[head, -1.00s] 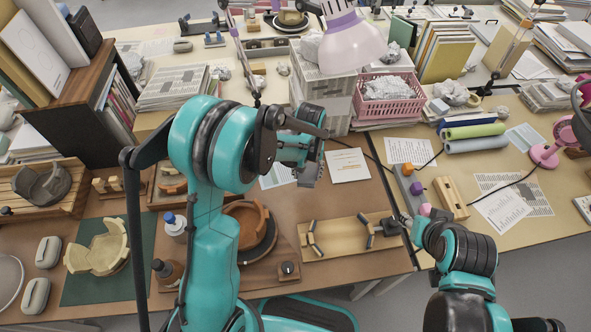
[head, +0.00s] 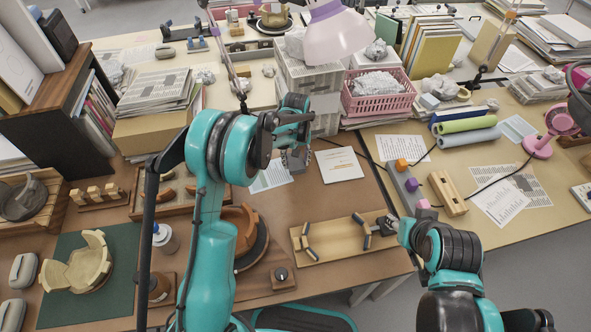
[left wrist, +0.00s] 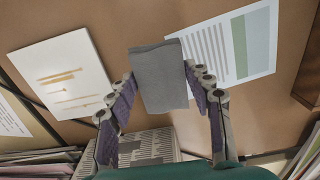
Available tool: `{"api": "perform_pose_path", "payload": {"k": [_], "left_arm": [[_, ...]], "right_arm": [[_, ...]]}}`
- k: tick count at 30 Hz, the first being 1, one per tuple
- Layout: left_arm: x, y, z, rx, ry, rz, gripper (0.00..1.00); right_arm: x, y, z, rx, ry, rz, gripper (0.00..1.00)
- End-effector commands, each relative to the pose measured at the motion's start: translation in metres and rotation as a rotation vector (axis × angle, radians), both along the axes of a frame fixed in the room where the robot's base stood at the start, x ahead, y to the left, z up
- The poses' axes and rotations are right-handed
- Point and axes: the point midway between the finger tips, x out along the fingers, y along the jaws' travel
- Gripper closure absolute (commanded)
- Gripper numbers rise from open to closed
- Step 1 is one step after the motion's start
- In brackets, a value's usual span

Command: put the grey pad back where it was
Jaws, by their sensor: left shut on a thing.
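The grey pad (left wrist: 161,76) is a plain flat block between the fingers of my left gripper (left wrist: 163,92) in the left wrist view. My left gripper (head: 296,142) is shut on it and holds it over the brown table, near printed sheets. In the head view the pad (head: 294,160) shows as a small dark grey patch below the fingers. I cannot tell where the pad was before.
A white card (head: 340,164) and a printed sheet (head: 270,176) lie near the left gripper. Behind stand stacked grey crates (head: 306,78), a pink basket (head: 380,97) and a lilac lamp (head: 338,36). A bowl sherd assembly (head: 78,266) sits on a green mat (head: 105,300).

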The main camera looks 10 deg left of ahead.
Motion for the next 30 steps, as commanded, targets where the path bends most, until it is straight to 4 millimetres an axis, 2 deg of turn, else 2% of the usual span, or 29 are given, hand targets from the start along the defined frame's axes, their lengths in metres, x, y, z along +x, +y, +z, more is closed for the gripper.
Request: {"api": "perform_pose_path", "payload": {"k": [4,10,22,23,24,30], "left_arm": [[0.001,0.002,-0.011,0.0,0.0,0.0,0.76],[0.001,0.002,-0.041,0.0,0.0,0.0,0.76],[0.0,0.002,-0.045,0.0,0.0,-0.001,0.76],[0.0,0.002,-0.044,0.0,0.0,-0.001,0.41],[0.0,0.002,-0.044,0.0,0.0,-0.001,0.31],[0.0,0.002,-0.044,0.0,0.0,-0.001,0.29]], "right_arm": [[0.0,0.0,-0.005,0.0,0.0,0.0,0.6],[0.0,0.0,-0.019,0.0,0.0,0.0,0.6],[0.0,0.0,-0.022,0.0,0.0,0.0,0.6],[0.0,0.0,-0.021,0.0,0.0,0.0,0.6],[0.0,0.0,-0.021,0.0,0.0,0.0,0.6],[0.0,0.0,-0.02,0.0,0.0,0.0,0.6]]}}
